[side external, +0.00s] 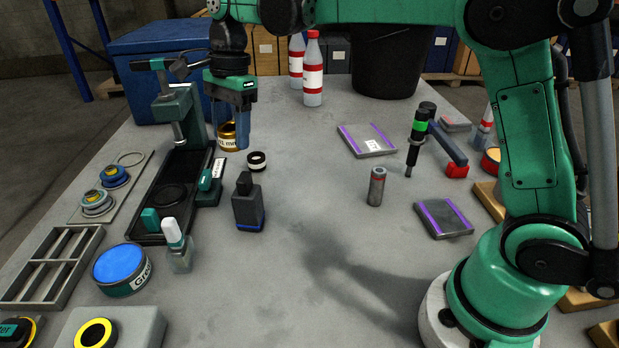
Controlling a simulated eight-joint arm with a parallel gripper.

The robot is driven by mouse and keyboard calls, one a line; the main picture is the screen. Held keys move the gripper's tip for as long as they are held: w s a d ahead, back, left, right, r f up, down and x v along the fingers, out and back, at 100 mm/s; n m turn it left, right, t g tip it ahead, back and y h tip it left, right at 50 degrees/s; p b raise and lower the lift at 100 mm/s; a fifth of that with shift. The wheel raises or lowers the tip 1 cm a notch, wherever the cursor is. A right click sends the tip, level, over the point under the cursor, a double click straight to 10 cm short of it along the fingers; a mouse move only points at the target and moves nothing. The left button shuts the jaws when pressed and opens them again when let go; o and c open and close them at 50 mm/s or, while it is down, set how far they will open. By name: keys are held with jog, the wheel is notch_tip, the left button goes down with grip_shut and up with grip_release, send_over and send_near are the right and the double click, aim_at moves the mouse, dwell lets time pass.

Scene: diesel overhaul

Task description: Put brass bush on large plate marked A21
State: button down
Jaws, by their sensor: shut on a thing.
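My gripper (231,138) points down at the left-middle of the bench. It is shut on the brass bush (229,143), a gold-coloured ring with a white label ending in "mm". I cannot tell whether the bush is clear of the surface below. Two flat grey plates with purple edge strips lie right of centre. The far plate (355,141) bears a small white label too small to read. The near plate (446,220) shows no readable mark. I cannot tell from this view which one is A21.
A green-and-black press (178,120) stands just left of my gripper. A black bottle (247,205), a dark ring (257,161) and a grey cylinder (376,188) stand mid-bench. The centre bench is mostly clear.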

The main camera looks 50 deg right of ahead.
jog(key=w+d+f+m, duration=0.1)
jog(key=d+m, duration=0.1)
jog(key=d, duration=0.6)
jog(key=w+d+f+m, duration=0.1)
jog(key=d+f+m, duration=0.1)
jog(key=d, duration=0.6)
jog(key=m+t, duration=0.1)
jog(key=m, duration=0.4)
send_over(370, 149)
notch_tip(370, 149, down, 4)
jog(key=shift+h, duration=0.3)
jog(key=f, duration=0.7)
jog(key=shift+s+d+f, duration=0.15)
jog(key=shift+d+f, duration=0.05)
jog(key=shift+f, duration=0.3)
jog(key=shift+c, duration=1.1)
grip_release()
jog(key=shift+f, duration=0.1)
